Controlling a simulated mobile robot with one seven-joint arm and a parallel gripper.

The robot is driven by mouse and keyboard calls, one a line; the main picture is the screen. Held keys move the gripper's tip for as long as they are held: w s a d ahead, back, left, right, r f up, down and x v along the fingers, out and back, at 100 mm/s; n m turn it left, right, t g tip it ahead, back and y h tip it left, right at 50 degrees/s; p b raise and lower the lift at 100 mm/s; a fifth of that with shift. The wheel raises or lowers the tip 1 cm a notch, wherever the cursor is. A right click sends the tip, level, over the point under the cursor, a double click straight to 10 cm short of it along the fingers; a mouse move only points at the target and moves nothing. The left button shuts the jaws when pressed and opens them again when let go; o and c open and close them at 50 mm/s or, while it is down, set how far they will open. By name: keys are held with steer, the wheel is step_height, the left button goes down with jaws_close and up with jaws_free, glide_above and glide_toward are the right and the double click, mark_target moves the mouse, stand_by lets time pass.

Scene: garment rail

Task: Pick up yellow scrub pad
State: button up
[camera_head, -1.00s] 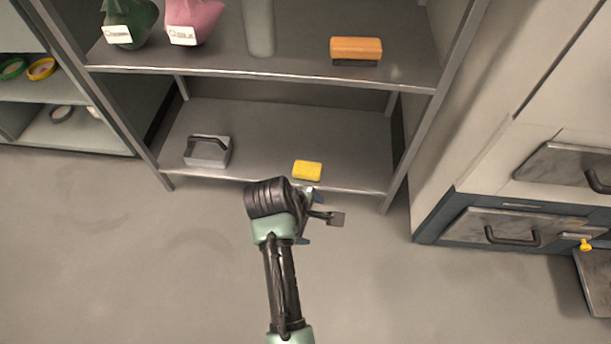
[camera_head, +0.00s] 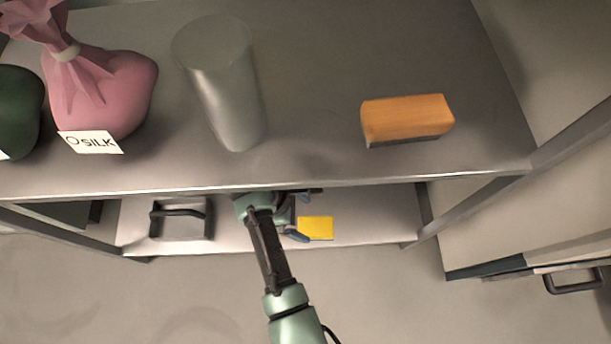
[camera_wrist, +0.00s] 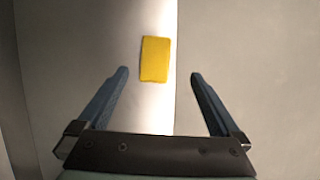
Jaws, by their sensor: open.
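The yellow scrub pad (camera_head: 317,228) lies flat on the lower shelf (camera_head: 365,222), near its front edge. In the wrist view the pad (camera_wrist: 154,59) is just beyond the fingertips, between their lines and a little left of centre. My gripper (camera_wrist: 158,75) is open and empty, with a blue-grey finger on each side. In the head view my gripper (camera_head: 297,215) is at the lower shelf, just left of the pad, partly hidden under the upper shelf edge. I cannot tell its exact height above the pad.
The upper shelf (camera_head: 320,150) overhangs the lower one. It holds an orange-topped block (camera_head: 407,117), a grey cylinder (camera_head: 225,90), a pink sack (camera_head: 105,95) labelled SILK and a dark green sack (camera_head: 18,112). A grey handled block (camera_head: 181,219) stands left on the lower shelf.

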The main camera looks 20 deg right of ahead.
mark_target(320, 226)
steer(key=b+x, duration=0.3)
steer(key=x, duration=0.2)
steer(key=b+x, duration=0.2)
steer(key=shift+w+d+f+b, duration=0.1)
steer(key=shift+w+f+b, duration=0.25)
steer(key=shift+f, duration=0.1)
steer(key=b+x, duration=0.5)
steer(key=shift+f, duration=0.1)
steer(key=shift+c, duration=0.3)
steer(key=c, duration=1.2)
